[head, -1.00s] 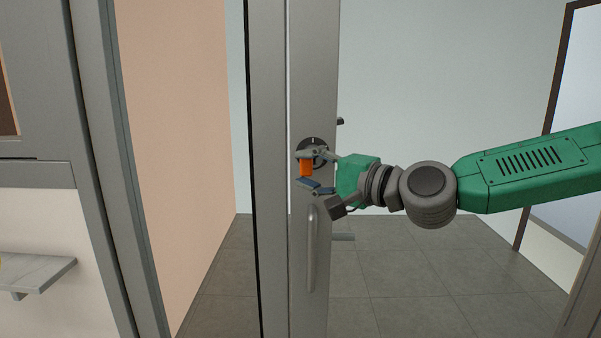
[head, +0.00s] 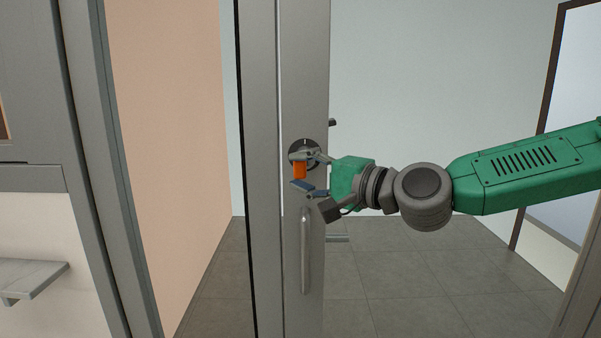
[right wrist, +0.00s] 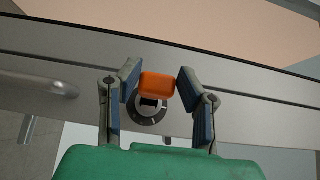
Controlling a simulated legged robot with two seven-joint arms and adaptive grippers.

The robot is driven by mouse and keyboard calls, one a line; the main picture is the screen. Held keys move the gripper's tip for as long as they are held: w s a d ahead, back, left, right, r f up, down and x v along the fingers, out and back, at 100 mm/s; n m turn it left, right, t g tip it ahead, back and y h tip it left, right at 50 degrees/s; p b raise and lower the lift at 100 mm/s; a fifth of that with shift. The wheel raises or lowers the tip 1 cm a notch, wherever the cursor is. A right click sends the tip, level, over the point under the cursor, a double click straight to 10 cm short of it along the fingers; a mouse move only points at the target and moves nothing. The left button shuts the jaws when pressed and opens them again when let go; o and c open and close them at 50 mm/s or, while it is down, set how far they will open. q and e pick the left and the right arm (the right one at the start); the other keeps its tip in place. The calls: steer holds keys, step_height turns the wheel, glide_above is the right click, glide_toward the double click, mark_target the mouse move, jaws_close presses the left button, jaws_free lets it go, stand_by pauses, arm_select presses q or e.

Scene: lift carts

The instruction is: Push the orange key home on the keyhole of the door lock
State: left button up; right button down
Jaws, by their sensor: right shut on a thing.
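The orange key (head: 299,170) is a small orange block in front of the round dark door lock (head: 297,146) on the grey door stile. My right gripper (head: 308,173) comes in from the right and is shut on the key, one finger above it and one below. In the right wrist view the key (right wrist: 157,86) sits between the blue-padded fingers of the gripper (right wrist: 159,84). The lock's ring (right wrist: 146,120) shows behind and below it, with a dark spot at its centre. I cannot tell how far the key is in the keyhole. My left gripper is out of view.
A vertical grey pull handle (head: 306,250) stands on the door just below the gripper. A small grey shelf (head: 32,280) juts from the wall at the left. To the right of the door is open tiled floor (head: 400,285).

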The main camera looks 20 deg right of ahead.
steer(key=shift+s+d+f, duration=0.1)
steer(key=shift+s+d, duration=0.1)
steer(key=shift+d, duration=0.1)
steer(key=shift+d+t+h, duration=0.25)
steer(key=shift+t+h, duration=0.05)
steer(key=shift+h, duration=0.1)
steer(key=shift+a, duration=0.2)
stand_by(0.5)
steer(key=shift+d, duration=0.1)
stand_by(0.4)
steer(key=shift+w+b, duration=0.25)
steer(key=shift+b, duration=0.1)
steer(key=shift+w+d, duration=0.15)
steer(key=shift+w, duration=0.15)
steer(key=shift+w+d+b, duration=0.2)
steer(key=shift+w+b, duration=0.1)
steer(key=shift+w, duration=0.35)
steer(key=shift+w+d+b, duration=0.2)
steer(key=shift+w+b, duration=0.1)
steer(key=shift+w, duration=0.35)
